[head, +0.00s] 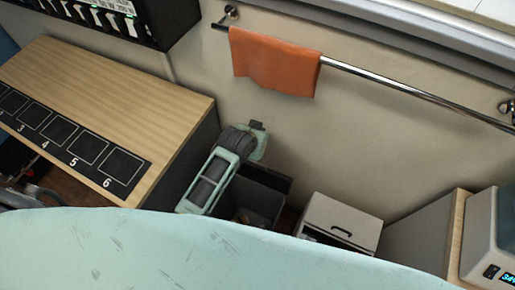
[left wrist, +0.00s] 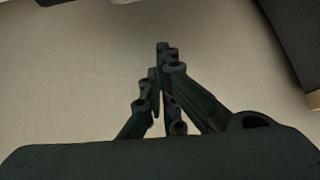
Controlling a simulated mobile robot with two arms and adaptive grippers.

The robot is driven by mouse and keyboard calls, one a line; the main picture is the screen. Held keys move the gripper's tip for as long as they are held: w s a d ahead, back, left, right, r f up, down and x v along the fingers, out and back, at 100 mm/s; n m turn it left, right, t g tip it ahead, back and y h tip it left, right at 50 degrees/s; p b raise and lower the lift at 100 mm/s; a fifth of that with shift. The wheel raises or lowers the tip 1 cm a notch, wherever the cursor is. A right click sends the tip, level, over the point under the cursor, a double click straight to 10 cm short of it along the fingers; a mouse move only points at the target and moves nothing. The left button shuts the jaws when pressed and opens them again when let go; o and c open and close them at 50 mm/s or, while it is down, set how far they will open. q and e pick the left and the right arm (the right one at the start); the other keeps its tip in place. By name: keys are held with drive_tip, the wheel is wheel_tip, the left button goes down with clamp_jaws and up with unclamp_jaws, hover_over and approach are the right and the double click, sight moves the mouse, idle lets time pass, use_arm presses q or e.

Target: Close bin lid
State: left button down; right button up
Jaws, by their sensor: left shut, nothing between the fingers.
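A dark open bin (head: 262,203) stands on the floor between the wooden counter and a pale box. A dark panel (head: 270,178) rises at its back edge; I cannot tell whether it is the lid. The pale box (head: 345,217) to its right has a top with a black handle, and a dark gap shows at its front left. My left arm reaches over the dark bin's left side in the head view, and its fingers cannot be made out there. In the left wrist view my left gripper (left wrist: 163,55) is shut and empty, facing a plain beige surface. My right gripper is not in view.
A wooden counter (head: 130,85) with numbered black squares is at left. An orange towel (head: 273,62) hangs on a metal rail (head: 400,88) along the wall. A grey appliance (head: 490,240) stands at far right. My pale green body hides the lower foreground.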

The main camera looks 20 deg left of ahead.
use_arm(q)
drive_tip(key=s+f, duration=0.1)
drive_tip(key=s+f+p, duration=0.1)
drive_tip(key=f, duration=0.1)
drive_tip(key=shift+s+a+f, duration=0.15)
drive_tip(key=shift+a, duration=0.05)
idle(0.3)
